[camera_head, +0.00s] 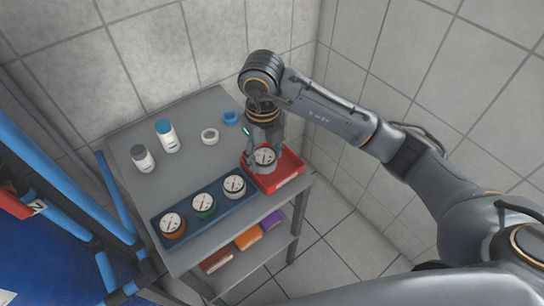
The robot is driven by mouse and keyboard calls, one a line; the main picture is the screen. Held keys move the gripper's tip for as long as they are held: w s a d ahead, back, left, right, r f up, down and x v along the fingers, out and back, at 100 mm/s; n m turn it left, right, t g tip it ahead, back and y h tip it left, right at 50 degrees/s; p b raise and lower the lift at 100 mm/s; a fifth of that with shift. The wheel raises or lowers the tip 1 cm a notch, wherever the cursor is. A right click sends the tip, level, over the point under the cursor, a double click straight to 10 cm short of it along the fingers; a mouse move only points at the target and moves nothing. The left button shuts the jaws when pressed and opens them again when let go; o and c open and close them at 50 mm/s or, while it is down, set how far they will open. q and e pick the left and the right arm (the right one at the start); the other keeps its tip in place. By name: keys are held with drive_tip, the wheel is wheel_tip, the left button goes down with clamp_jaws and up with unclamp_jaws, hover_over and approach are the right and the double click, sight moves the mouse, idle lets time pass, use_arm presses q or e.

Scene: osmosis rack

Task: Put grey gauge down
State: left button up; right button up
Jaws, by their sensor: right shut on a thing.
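The grey gauge (265,156) has a white dial that faces up. It is at the red tray (288,179) on the right side of the grey cart. My right gripper (265,150) reaches down from above and is shut on the grey gauge. Whether the gauge touches the tray floor cannot be told. A blue tray (190,232) beside it holds three gauges: an orange one (173,225), a green one (204,206) and a white one (234,186). My left gripper is not in view.
On the cart top (186,182) stand a grey-capped bottle (142,158), a blue-capped bottle (167,136), a white ring (209,135) and a blue ring (231,117). The lower shelf holds orange (248,238) and purple (271,220) items. Blue pipes (60,180) run at the left.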

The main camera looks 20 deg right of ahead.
sight(271, 152)
drive_tip(key=w+d+f, duration=0.1)
drive_tip(key=w+d+f+p, duration=0.1)
drive_tip(key=w+f, duration=0.2)
drive_tip(key=f, duration=0.1)
drive_tip(key=shift+w+d+f, duration=0.2)
drive_tip(key=shift+w+d, duration=0.05)
drive_tip(key=shift+d, duration=0.15)
drive_tip(key=shift+w+d+f, duration=0.1)
drive_tip(key=shift+f, duration=0.05)
drive_tip(key=f+p, duration=0.2)
drive_tip(key=f, duration=0.1)
drive_tip(key=shift+w+d, duration=0.15)
drive_tip(key=shift+w, duration=0.05)
drive_tip(key=shift+f, duration=0.4)
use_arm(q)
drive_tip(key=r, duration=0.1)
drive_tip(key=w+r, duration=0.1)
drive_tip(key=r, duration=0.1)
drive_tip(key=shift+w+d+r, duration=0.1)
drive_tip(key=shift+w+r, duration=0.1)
use_arm(e)
drive_tip(key=o, duration=1.6)
drive_tip(key=shift+c, duration=0.2)
